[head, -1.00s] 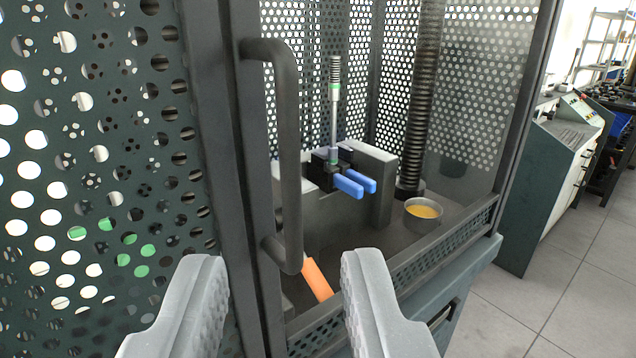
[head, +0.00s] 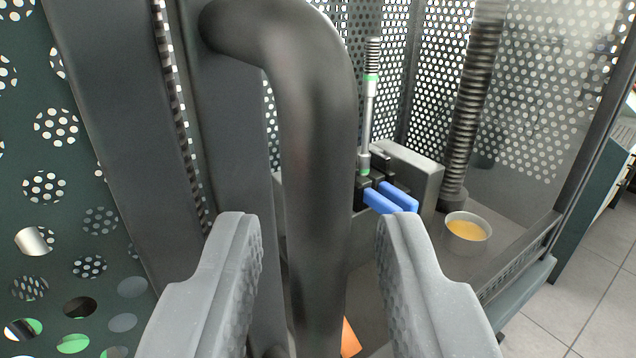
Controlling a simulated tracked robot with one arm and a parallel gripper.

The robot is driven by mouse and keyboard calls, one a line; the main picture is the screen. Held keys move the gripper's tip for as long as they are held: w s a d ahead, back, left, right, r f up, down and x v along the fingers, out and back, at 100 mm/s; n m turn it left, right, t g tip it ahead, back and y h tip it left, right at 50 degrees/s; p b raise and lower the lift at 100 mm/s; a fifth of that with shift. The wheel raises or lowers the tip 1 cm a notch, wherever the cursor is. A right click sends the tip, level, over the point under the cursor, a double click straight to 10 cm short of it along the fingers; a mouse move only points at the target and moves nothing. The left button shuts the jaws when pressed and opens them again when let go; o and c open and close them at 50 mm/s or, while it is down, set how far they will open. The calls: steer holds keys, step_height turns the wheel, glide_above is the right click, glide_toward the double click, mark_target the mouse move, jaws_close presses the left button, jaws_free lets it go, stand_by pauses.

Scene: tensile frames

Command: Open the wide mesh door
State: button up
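The wide mesh door (head: 125,130) stands at the left, a dark frame with a perforated green panel. A thick dark bar handle (head: 318,150) runs upright close to the camera. Its upper bend meets a dark upright at the upper left; its lower end is out of view or hidden. My gripper (head: 312,225) is open, with one pale grey finger on each side of the handle. Gaps show between the handle and both fingers, so neither seems to touch it. I cannot tell whether the door is fully shut.
Inside the frame are a metal rod specimen (head: 367,115), blue clamp handles (head: 390,198), a ribbed column (head: 470,100) and a metal bowl with yellow contents (head: 466,232). An orange object (head: 349,340) shows low behind the handle. Tiled floor (head: 590,265) lies open at right.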

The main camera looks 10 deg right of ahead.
steer(key=shift+w+d, duration=0.1)
steer(key=shift+w, duration=0.45)
jaws_close()
steer(key=shift+s, duration=0.1)
